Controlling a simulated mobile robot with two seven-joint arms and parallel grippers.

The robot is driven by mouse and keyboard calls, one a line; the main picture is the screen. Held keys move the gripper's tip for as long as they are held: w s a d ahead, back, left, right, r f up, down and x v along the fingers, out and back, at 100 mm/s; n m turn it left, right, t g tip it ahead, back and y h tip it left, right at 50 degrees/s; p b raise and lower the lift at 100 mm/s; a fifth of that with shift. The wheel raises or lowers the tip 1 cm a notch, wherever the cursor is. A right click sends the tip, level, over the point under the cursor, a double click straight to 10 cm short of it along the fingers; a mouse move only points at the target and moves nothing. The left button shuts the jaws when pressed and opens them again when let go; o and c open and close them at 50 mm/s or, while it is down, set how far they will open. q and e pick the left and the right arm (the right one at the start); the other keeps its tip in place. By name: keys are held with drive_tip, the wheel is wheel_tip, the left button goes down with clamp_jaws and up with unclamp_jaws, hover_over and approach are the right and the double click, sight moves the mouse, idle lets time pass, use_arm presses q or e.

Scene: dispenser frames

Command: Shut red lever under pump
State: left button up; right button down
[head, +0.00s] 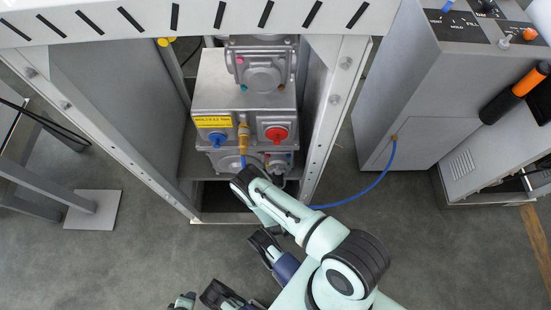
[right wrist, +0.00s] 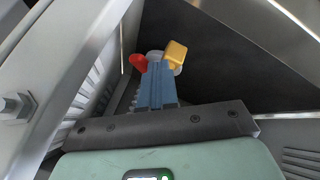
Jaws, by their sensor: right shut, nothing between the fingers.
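The grey metal pump (head: 245,95) stands inside the open cabinet in the head view. It has a red knob (head: 277,134) and a blue knob (head: 217,139) on its front. My right arm reaches in below it, and its wrist covers the low part there. In the right wrist view, the red lever (right wrist: 138,62) shows just left of my right gripper's tips (right wrist: 156,70). The blue fingers are together and empty. I cannot tell whether they touch the lever. A yellow handle (right wrist: 176,52) sits right of the tips, by a grey round fitting.
Cabinet posts (head: 327,115) flank the pump closely on both sides. A blue hose (head: 370,188) runs from the grey console (head: 425,90) at right toward the cabinet. In the right wrist view, a metal post with a bolt (right wrist: 14,107) is close on the left.

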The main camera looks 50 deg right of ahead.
drive_tip(key=shift+s+d, duration=0.25)
drive_tip(key=shift+d, duration=0.05)
idle(0.7)
drive_tip(key=shift+w+b, duration=0.4)
drive_tip(key=shift+w, duration=0.35)
